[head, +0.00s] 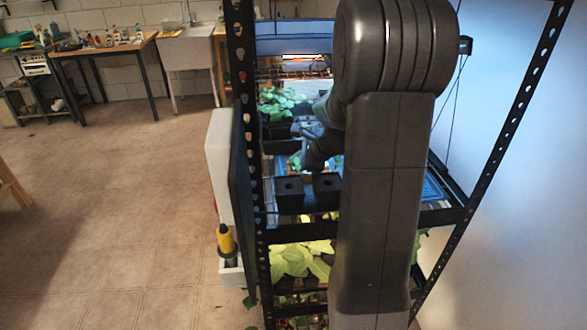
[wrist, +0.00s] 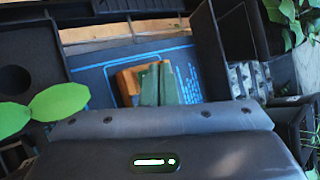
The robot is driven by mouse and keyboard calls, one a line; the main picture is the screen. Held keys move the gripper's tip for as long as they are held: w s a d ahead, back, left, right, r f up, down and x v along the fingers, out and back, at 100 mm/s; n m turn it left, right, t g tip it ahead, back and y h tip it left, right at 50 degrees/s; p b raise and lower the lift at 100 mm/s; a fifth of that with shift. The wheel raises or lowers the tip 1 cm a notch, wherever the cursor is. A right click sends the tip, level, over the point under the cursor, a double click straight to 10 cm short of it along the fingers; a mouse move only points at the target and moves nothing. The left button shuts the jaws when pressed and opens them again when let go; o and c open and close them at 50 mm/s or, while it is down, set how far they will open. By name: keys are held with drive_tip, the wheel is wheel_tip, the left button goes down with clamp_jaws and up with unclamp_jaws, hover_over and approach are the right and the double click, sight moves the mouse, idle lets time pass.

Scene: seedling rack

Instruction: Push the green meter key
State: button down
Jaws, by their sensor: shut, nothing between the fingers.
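In the wrist view, my gripper (wrist: 160,84) shows as two greenish finger slabs side by side, shut and empty, beyond the grey gripper body. An orange block-like thing (wrist: 127,84), perhaps the meter, lies just left of and behind the fingers on a blue surface with pale printed lines. The fingers cover part of it. I cannot make out a separate green key or tell whether the fingers touch anything. In the head view, my arm reaches into the rack and hides much of the shelf; the meter cannot be made out there.
Dark pots (head: 289,192) stand on the rack shelf near my arm. The black rack post (head: 246,130) rises at left. In the wrist view, a green leaf (wrist: 58,102) is close at left, a dark wall and plants at right. Open floor (head: 120,200) lies left of the rack.

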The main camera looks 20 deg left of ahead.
sight(297, 169)
drive_tip(key=shift+s+d+f, duration=0.1)
drive_tip(key=shift+s+f, duration=0.05)
drive_tip(key=shift+f, duration=0.3)
drive_tip(key=shift+s+d+f, duration=0.1)
drive_tip(key=shift+s+f, duration=0.05)
drive_tip(key=shift+f, duration=0.25)
drive_tip(key=shift+w+r+g, duration=0.1)
drive_tip(key=shift+r+g, duration=0.2)
drive_tip(key=shift+p, duration=0.3)
drive_tip(key=shift+a+r+p, duration=0.1)
drive_tip(key=shift+r+p, duration=0.35)
drive_tip(key=shift+r, duration=0.05)
drive_tip(key=r+p, duration=0.3)
drive_tip(key=r, duration=0.1)
drive_tip(key=shift+w+r+p, duration=0.2)
drive_tip(key=shift+r+p, duration=0.15)
idle(1.5)
